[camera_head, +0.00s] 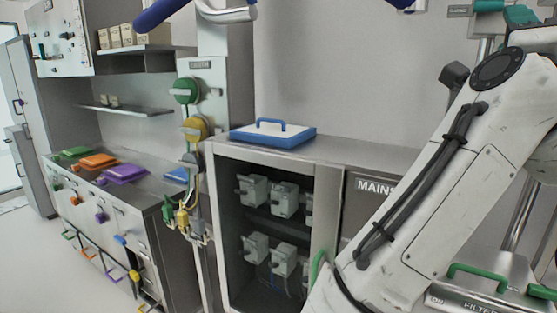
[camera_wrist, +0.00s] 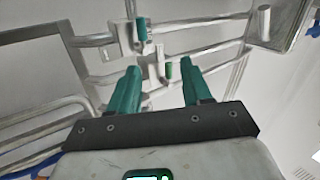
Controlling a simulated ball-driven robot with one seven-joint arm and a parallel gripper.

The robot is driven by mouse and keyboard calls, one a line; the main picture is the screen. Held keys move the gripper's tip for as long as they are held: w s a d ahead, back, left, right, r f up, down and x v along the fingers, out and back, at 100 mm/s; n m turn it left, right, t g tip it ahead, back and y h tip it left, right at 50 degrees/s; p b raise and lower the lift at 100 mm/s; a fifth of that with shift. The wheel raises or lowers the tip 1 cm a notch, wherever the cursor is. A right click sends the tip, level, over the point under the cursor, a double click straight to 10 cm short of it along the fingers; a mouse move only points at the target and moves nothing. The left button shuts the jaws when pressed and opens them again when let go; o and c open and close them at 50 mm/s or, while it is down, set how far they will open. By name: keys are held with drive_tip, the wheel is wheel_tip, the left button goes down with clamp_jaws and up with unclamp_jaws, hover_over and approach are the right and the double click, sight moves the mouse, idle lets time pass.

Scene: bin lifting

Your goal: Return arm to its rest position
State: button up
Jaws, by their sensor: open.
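My gripper (camera_wrist: 156,88) shows in the wrist view with its two green fingers apart and nothing between them. It points up toward pipes and a pale ceiling or wall. In the head view my white arm (camera_head: 450,190) rises along the right side, with black cables running along it. The gripper's fingers cannot be made out in the head view.
A blue-rimmed lid with a handle (camera_head: 273,133) lies on the steel cabinet (camera_head: 340,150). Colored lids, one orange (camera_head: 97,161) and one purple (camera_head: 124,173), lie on the left counter. A green-handled filter unit (camera_head: 480,285) is close to my arm at right. Floor at far left is clear.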

drive_tip(key=w+a+f+n+g+y, duration=0.15)
drive_tip(key=f+n+y, duration=0.4)
drive_tip(key=f, duration=0.95)
drive_tip(key=w+a+f+n+g+y, duration=0.1)
drive_tip(key=a+f+n+g+y, duration=0.2)
drive_tip(key=f+n, duration=0.85)
drive_tip(key=s+f+g+y, duration=0.1)
drive_tip(key=s+f+g, duration=0.25)
drive_tip(key=f, duration=0.85)
drive_tip(key=s+f+g+y, duration=0.1)
drive_tip(key=s+f+g, duration=0.3)
drive_tip(key=f, duration=0.8)
drive_tip(key=s+a+f+n+g, duration=0.1)
drive_tip(key=s+f+g, duration=0.1)
drive_tip(key=s+f, duration=0.4)
drive_tip(key=s+a+f+n+g, duration=0.1)
drive_tip(key=s+f, duration=0.6)
drive_tip(key=s, duration=0.7)
drive_tip(key=s+a+f+n+g+y, duration=0.1)
drive_tip(key=s+f+g, duration=0.4)
drive_tip(key=s, duration=0.5)
wheel_tip(320, 180, down, 2)
drive_tip(key=shift+a+f+n, duration=0.1)
drive_tip(key=shift+a+n, duration=0.4)
drive_tip(key=shift+n, duration=0.2)
